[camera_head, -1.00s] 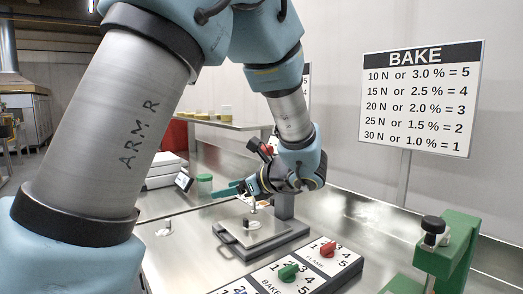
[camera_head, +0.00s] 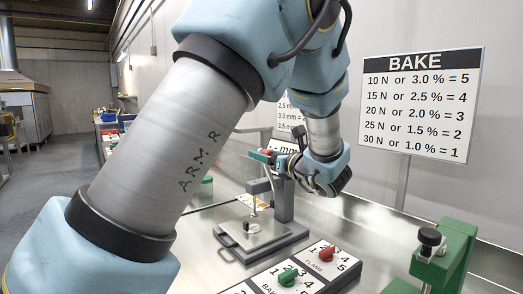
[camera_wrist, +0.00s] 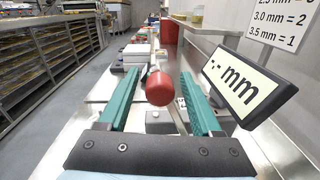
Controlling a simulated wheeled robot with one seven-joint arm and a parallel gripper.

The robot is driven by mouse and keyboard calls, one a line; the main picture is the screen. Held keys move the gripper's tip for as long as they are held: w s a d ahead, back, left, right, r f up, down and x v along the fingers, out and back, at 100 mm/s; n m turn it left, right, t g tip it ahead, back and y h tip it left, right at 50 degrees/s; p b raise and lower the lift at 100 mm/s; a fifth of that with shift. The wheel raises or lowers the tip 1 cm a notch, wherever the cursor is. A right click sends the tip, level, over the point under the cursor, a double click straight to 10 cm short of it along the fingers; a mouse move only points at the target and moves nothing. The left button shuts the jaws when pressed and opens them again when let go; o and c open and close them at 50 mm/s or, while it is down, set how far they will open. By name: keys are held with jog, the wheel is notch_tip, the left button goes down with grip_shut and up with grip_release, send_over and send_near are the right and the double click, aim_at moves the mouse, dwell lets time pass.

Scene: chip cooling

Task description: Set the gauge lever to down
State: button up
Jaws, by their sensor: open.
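The gauge (camera_head: 284,200) is a grey post on a flat metal base plate (camera_head: 240,243), with a tilted display (camera_wrist: 238,86) that reads "-.- mm". Its lever ends in a red ball knob (camera_wrist: 159,88). In the wrist view my gripper (camera_wrist: 158,74) is open, with one green finger on each side of the knob and a visible gap to both. In the head view my gripper (camera_head: 258,157) is at the upper part of the gauge, left of my wrist. The lever's rod is mostly hidden, so I cannot tell its exact angle.
A panel with a green knob (camera_head: 288,277) and a red knob (camera_head: 327,254) lies in front of the gauge. A green fixture (camera_head: 449,255) stands at right. The BAKE sign (camera_head: 420,103) is behind. A red container (camera_wrist: 169,31) and shelf stand beyond the gauge.

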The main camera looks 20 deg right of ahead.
jog(key=shift+x, duration=0.95)
jog(key=shift+c, duration=0.2)
grip_shut()
dwell(0.6)
